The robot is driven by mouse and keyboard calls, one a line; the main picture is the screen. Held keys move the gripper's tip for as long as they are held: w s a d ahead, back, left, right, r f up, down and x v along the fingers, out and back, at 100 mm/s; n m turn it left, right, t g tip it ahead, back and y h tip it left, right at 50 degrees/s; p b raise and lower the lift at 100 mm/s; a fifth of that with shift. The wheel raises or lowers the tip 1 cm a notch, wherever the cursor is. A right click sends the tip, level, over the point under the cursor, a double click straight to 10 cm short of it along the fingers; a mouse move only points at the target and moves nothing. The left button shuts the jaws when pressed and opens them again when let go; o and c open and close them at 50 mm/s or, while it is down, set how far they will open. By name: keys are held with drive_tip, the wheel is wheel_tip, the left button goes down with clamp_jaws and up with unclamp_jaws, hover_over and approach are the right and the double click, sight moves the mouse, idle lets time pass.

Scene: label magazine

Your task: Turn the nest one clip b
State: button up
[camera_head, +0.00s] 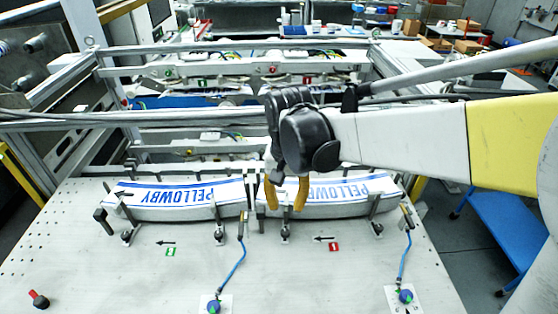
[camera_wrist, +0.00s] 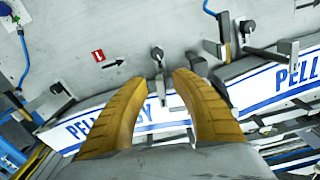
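Two curved white-and-blue PELLOWBY stacks lie end to end, a left one (camera_head: 180,196) by a green tag (camera_head: 170,252) and a right one (camera_head: 335,192) by a red tag (camera_head: 334,247). The tag digits are too small to read surely. Each has two clips at its near edge: left (camera_head: 126,236) and right (camera_head: 220,235) on the green-tag side, left (camera_head: 284,236) and right (camera_head: 377,228) on the red-tag side. My gripper (camera_head: 287,206) is open above the red-tag side's left clip. In the wrist view my fingertips (camera_wrist: 159,82) stand apart around the line to that clip (camera_wrist: 158,54), without clear contact.
Blue knobs (camera_head: 213,306) (camera_head: 405,296) with hoses stand at the near edge. A red-and-black knob (camera_head: 39,300) lies at the near left. A metal frame (camera_head: 200,120) spans behind the stacks.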

drive_tip(key=shift+f, duration=0.2)
clamp_jaws()
